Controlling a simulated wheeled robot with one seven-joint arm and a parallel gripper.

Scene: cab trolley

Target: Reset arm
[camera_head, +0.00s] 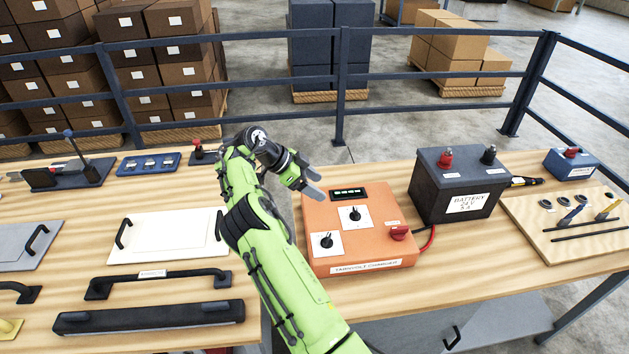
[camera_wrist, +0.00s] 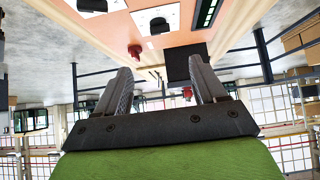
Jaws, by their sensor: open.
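My green arm reaches up over the wooden workbench (camera_head: 375,336) in the head view. My gripper (camera_head: 318,183) is above the left edge of the orange charger box (camera_head: 360,245), open and empty. In the wrist view my gripper (camera_wrist: 164,85) shows two dark fingers spread apart with nothing between them. The wrist view looks upside down past the fingers at the orange box (camera_wrist: 130,50), the dark battery (camera_wrist: 184,62) and the bench. I cannot tell whether the gripper touches the box, but it looks apart from it.
A dark battery (camera_head: 455,190) with red and black terminals stands right of the charger. A wooden tool board (camera_head: 560,240) lies further right. White panel (camera_head: 165,237), black handle bars (camera_head: 150,317) and a lever unit (camera_head: 68,174) lie left. A dark railing (camera_head: 340,75) runs behind.

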